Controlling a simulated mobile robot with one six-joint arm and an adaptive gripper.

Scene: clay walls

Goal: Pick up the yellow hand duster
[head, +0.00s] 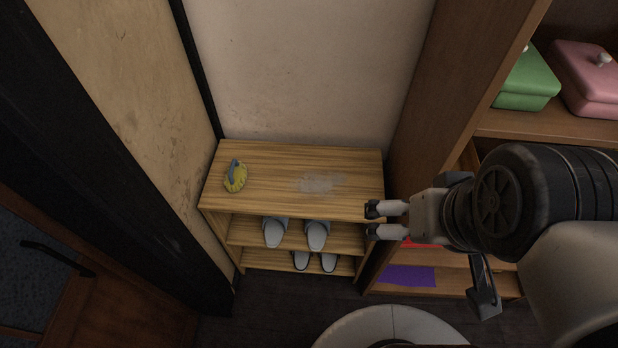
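The yellow hand duster (236,180) lies on the left part of the top board of a wooden shoe rack (270,157). It has a yellow pad and a blue-grey handle on its upper side. My gripper (369,220) is at the right, near the rack's front right corner in the picture, with its fingers pointing left. The two fingers are apart with nothing between them. The gripper is well to the right of the duster and not touching it.
A pale dusty patch (320,183) marks the rack top. Grey slippers (275,233) stand on the lower shelves. A tall wooden shelf (440,110) at the right holds green (525,82) and pink (588,78) boxes. A clay wall (300,70) closes the back.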

